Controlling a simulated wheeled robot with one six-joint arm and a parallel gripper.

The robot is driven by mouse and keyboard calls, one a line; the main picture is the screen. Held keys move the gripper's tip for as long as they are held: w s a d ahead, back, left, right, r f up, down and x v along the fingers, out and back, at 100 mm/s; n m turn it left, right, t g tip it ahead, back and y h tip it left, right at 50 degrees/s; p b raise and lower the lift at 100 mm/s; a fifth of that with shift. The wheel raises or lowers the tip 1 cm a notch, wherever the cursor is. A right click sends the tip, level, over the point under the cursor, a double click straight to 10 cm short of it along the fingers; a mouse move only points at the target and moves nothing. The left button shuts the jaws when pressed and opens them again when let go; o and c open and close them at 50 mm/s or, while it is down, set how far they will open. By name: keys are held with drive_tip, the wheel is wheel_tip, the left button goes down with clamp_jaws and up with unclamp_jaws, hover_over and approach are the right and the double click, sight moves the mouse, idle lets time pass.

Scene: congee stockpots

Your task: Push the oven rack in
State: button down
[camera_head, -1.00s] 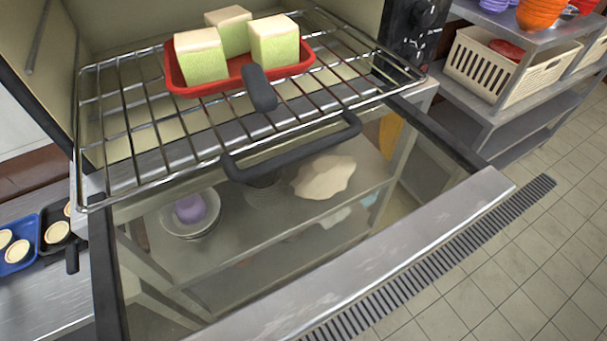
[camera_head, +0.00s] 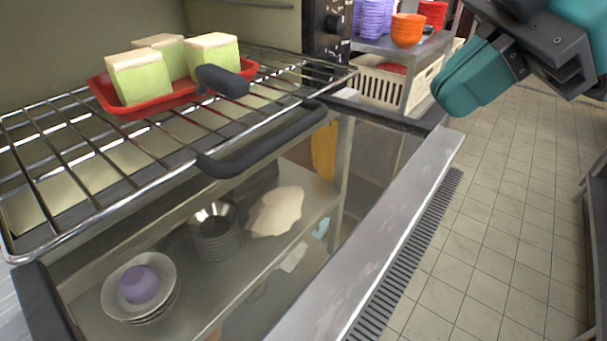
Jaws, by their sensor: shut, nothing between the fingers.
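The oven rack (camera_head: 150,158) is a chrome wire grid that sticks out of the oven opening over the open glass door (camera_head: 375,240). A red tray (camera_head: 128,112) with three green-and-cream blocks (camera_head: 140,78) sits on the rack. The tray's dark handle (camera_head: 222,80) points toward the front. A black curved handle (camera_head: 265,150) runs along the rack's front side. My gripper (camera_head: 442,103), with teal fingers, is shut and empty at the upper right. It is apart from the rack, to the right of it and beyond the door's edge.
A shelf unit at the back right holds purple bowls (camera_head: 375,16), orange bowls (camera_head: 408,30) and a cream basket (camera_head: 383,84). Through the glass door, bowls (camera_head: 140,290) and a pale lump (camera_head: 275,211) show on a lower shelf. The tiled floor (camera_head: 500,220) at right is clear.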

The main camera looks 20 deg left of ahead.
drive_tip(key=a+f+n, duration=0.2)
drive_tip(key=s+a+f+n+b, duration=0.1)
drive_tip(key=a+f+n, duration=0.1)
drive_tip(key=a, duration=0.1)
drive_tip(key=a+f+n, duration=0.2)
drive_tip(key=a, duration=0.1)
drive_tip(key=shift+s+f+g+b, duration=0.3)
drive_tip(key=shift+s+g+b, duration=0.05)
drive_tip(key=shift+g+b, duration=0.05)
drive_tip(key=a, duration=0.1)
drive_tip(key=w+a+p, duration=0.1)
drive_tip(key=a+p, duration=0.1)
drive_tip(key=shift+w+r, duration=0.15)
drive_tip(key=shift+r, duration=0.2)
drive_tip(key=shift+w+a, duration=0.15)
drive_tip(key=shift+a, duration=0.15)
